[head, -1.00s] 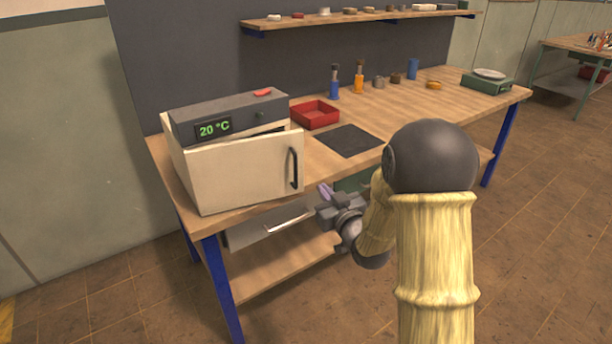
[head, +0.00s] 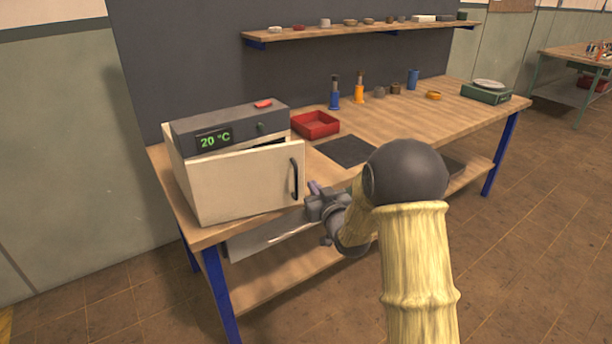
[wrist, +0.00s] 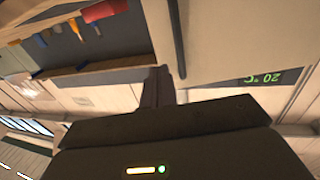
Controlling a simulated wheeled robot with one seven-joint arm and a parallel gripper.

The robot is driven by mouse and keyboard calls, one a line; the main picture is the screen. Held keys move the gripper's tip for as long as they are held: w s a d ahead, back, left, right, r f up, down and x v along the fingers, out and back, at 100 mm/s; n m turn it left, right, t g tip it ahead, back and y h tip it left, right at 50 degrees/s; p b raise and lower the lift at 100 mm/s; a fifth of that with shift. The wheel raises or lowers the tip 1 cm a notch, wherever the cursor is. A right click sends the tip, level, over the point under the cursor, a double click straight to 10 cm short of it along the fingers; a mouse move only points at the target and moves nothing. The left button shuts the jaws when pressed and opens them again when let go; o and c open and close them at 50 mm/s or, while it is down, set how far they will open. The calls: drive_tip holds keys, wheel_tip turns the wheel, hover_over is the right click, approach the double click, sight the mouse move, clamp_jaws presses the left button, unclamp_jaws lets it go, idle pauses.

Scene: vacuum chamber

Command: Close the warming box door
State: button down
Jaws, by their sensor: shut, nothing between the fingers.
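The warming box (head: 182,180) is a cream box with a grey top panel and a green "20 °C" display, standing on the left end of the workbench. Its cream door (head: 240,186) is partly open, with a dark gap along its top edge. A black vertical handle (head: 294,180) is on the door's right side; it also shows in the wrist view (wrist: 174,40). My gripper (head: 312,188) is shut and empty, just right of the door's lower right edge. In the wrist view its dark fingers (wrist: 158,85) point toward the door; I cannot tell whether they touch it.
A red tray (head: 316,125) and a dark mat (head: 345,151) lie on the workbench (head: 400,115) right of the box. Blue and orange bottles stand farther back. A drawer (head: 275,232) hangs under the bench front, close to my gripper. The floor in front is clear.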

sight(302, 170)
drive_tip(key=x, duration=0.6)
drive_tip(key=shift+w+a, duration=0.1)
drive_tip(key=shift+w, duration=0.15)
